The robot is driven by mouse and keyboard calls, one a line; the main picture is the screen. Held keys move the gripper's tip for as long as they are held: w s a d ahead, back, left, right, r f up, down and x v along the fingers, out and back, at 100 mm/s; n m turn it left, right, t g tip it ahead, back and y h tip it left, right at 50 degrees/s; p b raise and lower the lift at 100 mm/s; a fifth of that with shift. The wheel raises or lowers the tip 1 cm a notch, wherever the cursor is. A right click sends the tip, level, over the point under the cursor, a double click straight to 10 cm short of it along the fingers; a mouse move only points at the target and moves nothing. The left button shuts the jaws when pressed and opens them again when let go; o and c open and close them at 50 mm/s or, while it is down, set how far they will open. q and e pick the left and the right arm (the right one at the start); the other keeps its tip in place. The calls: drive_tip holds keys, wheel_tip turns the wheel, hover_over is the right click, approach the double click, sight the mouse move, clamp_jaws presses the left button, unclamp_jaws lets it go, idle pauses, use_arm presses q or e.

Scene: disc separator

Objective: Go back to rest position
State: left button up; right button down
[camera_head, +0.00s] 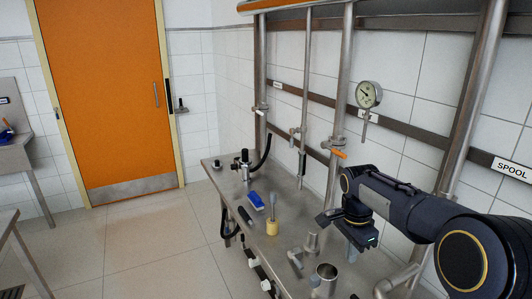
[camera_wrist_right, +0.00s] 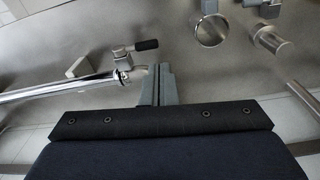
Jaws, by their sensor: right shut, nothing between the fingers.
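My right arm comes in from the right in the head view, and its gripper (camera_head: 326,218) hangs above the steel table (camera_head: 222,172). In the right wrist view the fingers of my right gripper (camera_wrist_right: 161,72) are together with nothing between them. They point toward a metal pipe fitting with a black handle (camera_wrist_right: 146,45), and I cannot tell how far apart they are. My left gripper does not show in either view.
On the table are a blue brush (camera_head: 255,198), a yellow cup (camera_head: 272,228) with a grey brush in it, and an open metal cylinder (camera_head: 327,272). Pipes and a pressure gauge (camera_head: 368,94) stand behind. Open floor (camera_head: 130,245) lies left, before an orange door (camera_head: 105,95).

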drive_tip(key=s+r+n+t+y, duration=0.35)
drive_tip(key=s+n, duration=0.25)
drive_tip(key=s, duration=1)
drive_tip(key=s+a+f+n+t, duration=0.1)
drive_tip(key=s+a+n, duration=0.1)
drive_tip(key=s, duration=0.4)
drive_tip(key=s+a+f+n+t, duration=0.1)
drive_tip(key=s+a+f+n, duration=0.1)
drive_tip(key=s+n, duration=0.3)
drive_tip(key=shift+s+a+f+y, duration=0.15)
drive_tip(key=shift+s+a+y, duration=0.3)
drive_tip(key=shift+s, duration=0.4)
